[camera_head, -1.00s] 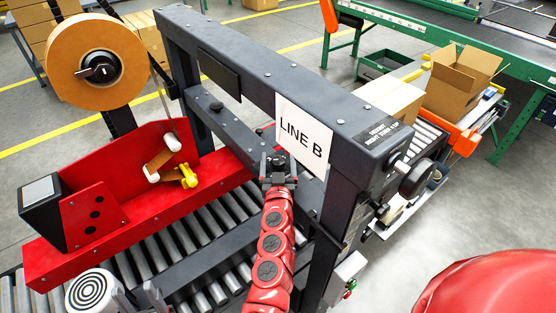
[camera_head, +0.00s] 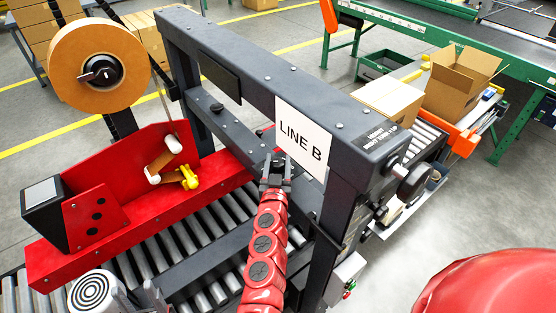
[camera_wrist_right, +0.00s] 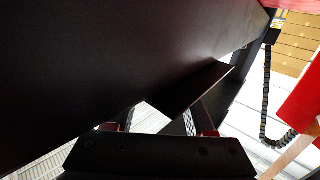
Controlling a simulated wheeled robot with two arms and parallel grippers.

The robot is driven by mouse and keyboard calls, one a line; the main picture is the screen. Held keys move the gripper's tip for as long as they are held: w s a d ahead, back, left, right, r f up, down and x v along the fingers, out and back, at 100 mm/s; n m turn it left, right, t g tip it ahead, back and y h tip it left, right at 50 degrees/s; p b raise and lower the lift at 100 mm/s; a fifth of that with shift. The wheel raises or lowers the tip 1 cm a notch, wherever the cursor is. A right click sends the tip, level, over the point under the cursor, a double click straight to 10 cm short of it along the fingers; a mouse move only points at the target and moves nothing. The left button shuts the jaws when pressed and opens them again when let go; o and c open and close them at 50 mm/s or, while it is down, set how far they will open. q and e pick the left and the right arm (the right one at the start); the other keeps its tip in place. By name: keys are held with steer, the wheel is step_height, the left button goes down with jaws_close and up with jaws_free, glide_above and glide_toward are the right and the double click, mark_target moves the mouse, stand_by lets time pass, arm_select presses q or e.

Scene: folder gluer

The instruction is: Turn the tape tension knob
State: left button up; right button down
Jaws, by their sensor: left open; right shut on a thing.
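A tan tape roll (camera_head: 98,66) stands at the upper left with a black winged knob (camera_head: 101,71) at its hub. I see no label naming this as the tension knob. My right gripper (camera_head: 276,164), at the end of the red segmented arm, is by the dark frame under the LINE B sign, well away from that hub. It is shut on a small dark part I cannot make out. In the right wrist view a dark panel (camera_wrist_right: 110,65) hides much. My left gripper (camera_head: 150,293) is open, partly cut off at the bottom left, below the red tape unit (camera_head: 110,220).
The dark gantry beam (camera_head: 265,80) crosses the middle. A black handwheel (camera_head: 414,182) sits at its right end beside a height label (camera_head: 383,135). Rollers (camera_head: 185,240) lie below the red unit. An open carton (camera_head: 460,80) stands at the right.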

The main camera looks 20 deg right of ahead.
steer(key=shift+r+m+g+h+p, duration=0.2)
steer(key=shift+m+g+h+p, duration=0.4)
steer(key=shift+m+h+p, duration=0.5)
steer(key=shift+w+a+f+m+g+h+p, duration=0.1)
steer(key=shift+m+g+h+p, duration=0.35)
steer(key=shift+h, duration=0.45)
steer(key=shift+m+g+h, duration=0.55)
steer(key=shift+g+h, duration=0.1)
steer(key=shift+h, duration=0.05)
steer(key=shift+m+g+h, duration=0.5)
steer(key=shift+g+h, duration=0.2)
steer(key=shift+f+m+g+h+b, duration=0.15)
steer(key=shift+m+g+h+b, duration=0.3)
steer(key=shift+b, duration=0.35)
steer(key=m+g+h+b, duration=0.1)
steer(key=m+g+b, duration=0.1)
steer(key=b, duration=0.3)
steer(key=m+g+h+b, duration=0.2)
steer(key=g+b, duration=0.2)
steer(key=b, duration=0.2)
steer(key=shift+m, duration=0.25)
steer(key=shift+g+b, duration=0.45)
steer(key=shift+b, duration=0.15)
steer(key=shift+m, duration=0.3)
